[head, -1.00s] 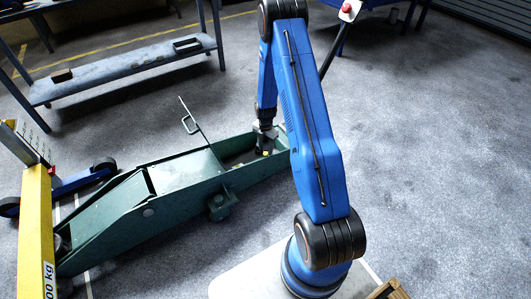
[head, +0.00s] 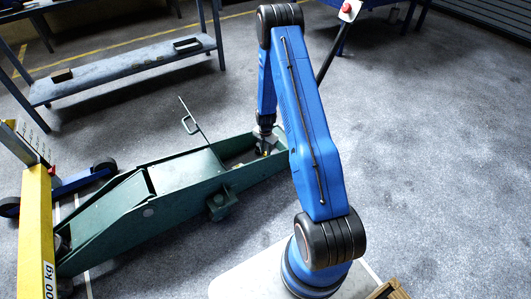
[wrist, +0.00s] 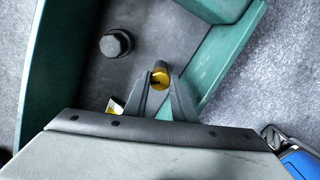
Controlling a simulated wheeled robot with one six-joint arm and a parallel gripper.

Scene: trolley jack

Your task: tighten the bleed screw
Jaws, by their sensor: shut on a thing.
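The bleed screw (wrist: 160,77) is a small brass-yellow piece standing inside the rear of the green jack's frame. The green trolley jack (head: 185,172) lies along the floor at the left in the head view; its frame wall also shows in the wrist view (wrist: 217,62). My gripper (wrist: 161,84) is shut on the bleed screw, with one fingertip on each side of it. In the head view my gripper (head: 264,150) reaches down into the jack's open rear end. The lower part of the screw is hidden by the fingers.
A dark round-topped bolt or cap (wrist: 116,43) stands left of my fingers inside the frame. The frame walls rise on both sides. A yellow post (head: 35,230) and a blue shelf (head: 130,68) stand left.

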